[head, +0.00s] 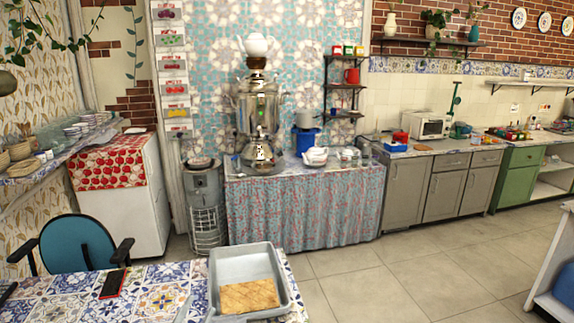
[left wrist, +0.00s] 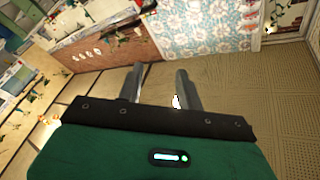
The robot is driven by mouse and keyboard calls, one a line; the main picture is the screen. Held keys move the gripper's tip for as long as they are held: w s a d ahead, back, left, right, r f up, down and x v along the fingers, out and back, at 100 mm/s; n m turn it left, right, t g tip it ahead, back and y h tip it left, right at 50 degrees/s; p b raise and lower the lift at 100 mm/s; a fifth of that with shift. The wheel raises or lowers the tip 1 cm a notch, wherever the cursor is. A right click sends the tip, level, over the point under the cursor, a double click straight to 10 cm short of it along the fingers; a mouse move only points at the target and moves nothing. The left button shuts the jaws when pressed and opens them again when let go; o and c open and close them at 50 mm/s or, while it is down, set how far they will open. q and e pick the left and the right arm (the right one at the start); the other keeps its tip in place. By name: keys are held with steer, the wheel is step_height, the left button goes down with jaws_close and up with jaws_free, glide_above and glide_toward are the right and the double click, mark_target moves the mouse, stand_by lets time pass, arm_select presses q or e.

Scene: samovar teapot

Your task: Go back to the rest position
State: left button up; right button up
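My left gripper (left wrist: 159,70) shows in the left wrist view. I cannot make out either gripper in the head view, and my right gripper is in neither view. In the head view the tall metal samovar (head: 258,108) stands on the cloth-covered table (head: 305,210) by the back wall. A white teapot (head: 257,47) sits on top of it. Another white teapot (head: 316,156) stands on the table to its right.
A patterned table (head: 150,296) is close in front, bearing a grey tray (head: 216,268) with a brown slab and a phone (head: 114,284). A blue chair (head: 78,243) stands at left. Cabinets (head: 408,192) line the right wall. Floor (head: 400,270) is clear in the middle right.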

arm_select(q)
steer(key=s+a+f+n+g+y, duration=0.3)
steer(key=s+f+g, duration=0.15)
steer(key=f, duration=0.25)
steer(key=s+a+f+n+g+y, duration=0.25)
steer(key=s+f+n, duration=0.2)
steer(key=f, duration=0.25)
steer(key=s+f+g+h, duration=0.1)
steer(key=s+f+g, duration=0.35)
steer(key=s, duration=0.45)
steer(key=s+f+g+h, duration=0.1)
steer(key=s+f+g, duration=0.35)
steer(key=s, duration=0.45)
step_height(320, 180, down, 31)
steer(key=d+g, duration=0.1)
steer(key=g, duration=0.1)
steer(key=s+a+f, duration=0.1)
steer(key=s+f, duration=0.8)
steer(key=s+a+f, duration=0.2)
steer(key=s+f, duration=0.8)
steer(key=shift+s+a+g, duration=0.2)
steer(key=shift+a+g, duration=0.05)
steer(key=shift+g, duration=0.15)
